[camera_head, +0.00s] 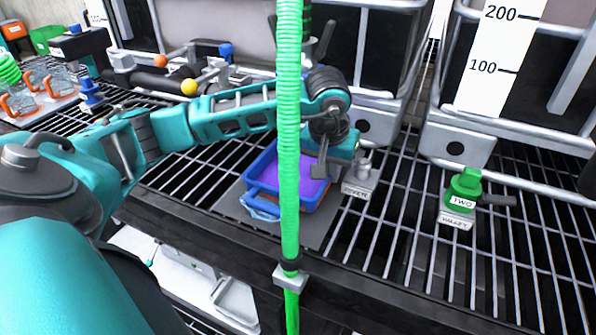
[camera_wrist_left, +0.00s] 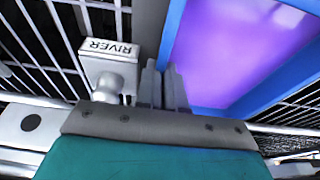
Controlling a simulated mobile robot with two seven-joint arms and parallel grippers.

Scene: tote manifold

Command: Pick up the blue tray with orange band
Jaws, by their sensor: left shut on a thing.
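The blue tray (camera_head: 264,188) sits on a flat grey plate on the grating, with purple inside it. A little orange shows low on its right side in the head view. The green hose crosses in front of it and hides its middle. My left gripper (camera_head: 321,168) is at its right rim, shut on that rim. In the left wrist view, the closed fingers (camera_wrist_left: 164,88) are at the tray's blue edge (camera_wrist_left: 173,32), beside the purple inside. My right gripper is not in view.
A green hose (camera_head: 289,110) hangs upright in front of the tray. A white block labelled RIVER (camera_head: 358,187) stands close right of my left gripper. A green valve marked TWO (camera_head: 464,187) stands further right. Bare grating lies between them. Orange-handled jars (camera_head: 45,85) are at the far left.

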